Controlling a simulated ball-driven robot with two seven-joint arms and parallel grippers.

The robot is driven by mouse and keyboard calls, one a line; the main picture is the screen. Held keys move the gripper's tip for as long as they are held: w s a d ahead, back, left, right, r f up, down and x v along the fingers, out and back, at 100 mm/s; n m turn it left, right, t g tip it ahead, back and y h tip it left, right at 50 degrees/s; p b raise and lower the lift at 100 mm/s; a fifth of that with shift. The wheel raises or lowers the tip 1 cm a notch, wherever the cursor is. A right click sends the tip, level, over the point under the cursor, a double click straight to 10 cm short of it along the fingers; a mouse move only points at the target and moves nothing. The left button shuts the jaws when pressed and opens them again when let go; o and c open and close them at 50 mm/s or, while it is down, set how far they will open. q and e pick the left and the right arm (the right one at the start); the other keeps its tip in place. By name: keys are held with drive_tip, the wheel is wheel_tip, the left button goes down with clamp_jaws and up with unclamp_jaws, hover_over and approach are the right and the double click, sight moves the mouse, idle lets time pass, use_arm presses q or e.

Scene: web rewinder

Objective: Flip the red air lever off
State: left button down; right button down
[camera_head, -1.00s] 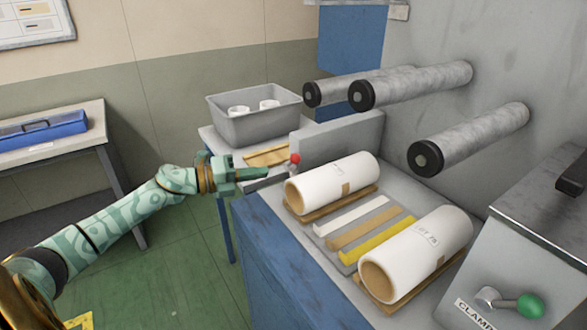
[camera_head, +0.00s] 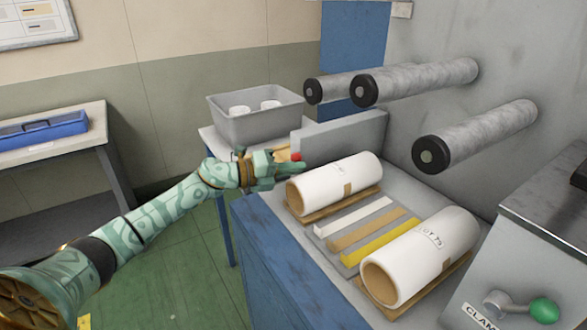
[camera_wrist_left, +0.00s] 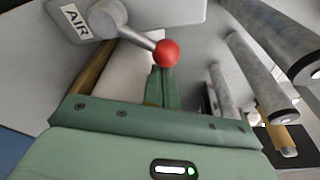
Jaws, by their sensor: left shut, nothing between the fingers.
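The red ball of the air lever (camera_head: 297,157) shows in the head view just beyond my left gripper's tip. In the left wrist view the lever's red ball (camera_wrist_left: 167,53) sits at the end of a grey arm beside a plate marked AIR (camera_wrist_left: 75,20). My left gripper (camera_head: 291,169) is shut and empty. In the wrist view its fingertips (camera_wrist_left: 163,75) are right by the red ball; I cannot tell whether they touch it. The lever's base is hidden behind the gripper in the head view. My right gripper is not in view.
Two white rolls (camera_head: 335,184) lie on the machine's bed, with coloured strips (camera_head: 368,231) between them. Metal rollers (camera_head: 475,133) jut out above. A grey bin (camera_head: 256,126) stands behind the lever. A green-knobbed clamp lever (camera_head: 543,310) is at the lower right.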

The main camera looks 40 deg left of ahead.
use_arm(q)
drive_tip(key=shift+a+r+n, duration=0.1)
drive_tip(key=shift+r+n, duration=0.15)
drive_tip(key=shift+n, duration=0.15)
drive_tip(key=shift+w+a+r+n+p, duration=0.1)
drive_tip(key=shift+a+r+n+p, duration=0.05)
drive_tip(key=shift+n+p, duration=0.15)
drive_tip(key=a+r+n, duration=0.1)
drive_tip(key=n, duration=0.2)
drive_tip(key=w+a+n+t+p, duration=0.1)
drive_tip(key=a+n, duration=0.1)
drive_tip(key=n, duration=0.1)
drive_tip(key=w+a+r+n+t+h, duration=0.1)
drive_tip(key=n, duration=0.2)
drive_tip(key=shift+a+r, duration=0.3)
drive_tip(key=shift+r, duration=0.05)
drive_tip(key=n, duration=0.1)
drive_tip(key=a+n, duration=0.1)
drive_tip(key=n, duration=0.1)
drive_tip(key=shift+w+a+f+t, duration=0.1)
drive_tip(key=shift+w+a+t, duration=0.2)
drive_tip(key=shift+t, duration=0.1)
drive_tip(key=shift+w+a+f+n+t+y, duration=0.15)
drive_tip(key=shift+a+n, duration=0.3)
drive_tip(key=shift+n, duration=0.55)
drive_tip(key=shift+w+a+f+n+t+y, duration=0.1)
drive_tip(key=shift+w+a+n+t+y, duration=0.25)
drive_tip(key=shift+n, duration=0.65)
drive_tip(key=shift+s+a, duration=0.1)
drive_tip(key=shift+a, duration=0.05)
